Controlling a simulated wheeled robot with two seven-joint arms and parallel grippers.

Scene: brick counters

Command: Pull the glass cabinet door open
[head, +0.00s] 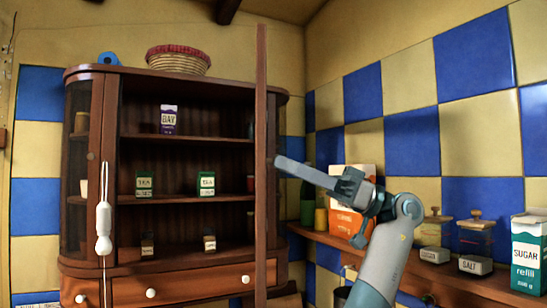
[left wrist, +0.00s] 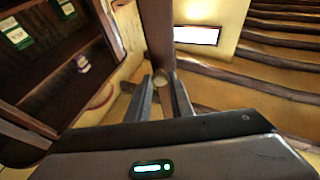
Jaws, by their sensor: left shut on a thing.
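The wooden cabinet (head: 190,92) stands against the back wall. Its glass door (head: 261,120) is swung open and shows nearly edge-on in the head view, as a tall narrow strip at the cabinet's right side. My left gripper (head: 277,162) reaches to the door's edge from the right. In the left wrist view my left gripper (left wrist: 166,88) has its fingers on either side of the round door knob (left wrist: 162,81), and is shut on it. The door's wooden frame (left wrist: 155,30) rises behind the knob. My right gripper is in neither view.
Inside the cabinet are a purple box (head: 168,119), green tea boxes (head: 207,184) and small jars (head: 210,240). A woven basket (head: 178,60) sits on top. A wall shelf (head: 450,277) at the right carries a sugar box (head: 528,254) and jars. A white pull cord (head: 103,230) hangs at left.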

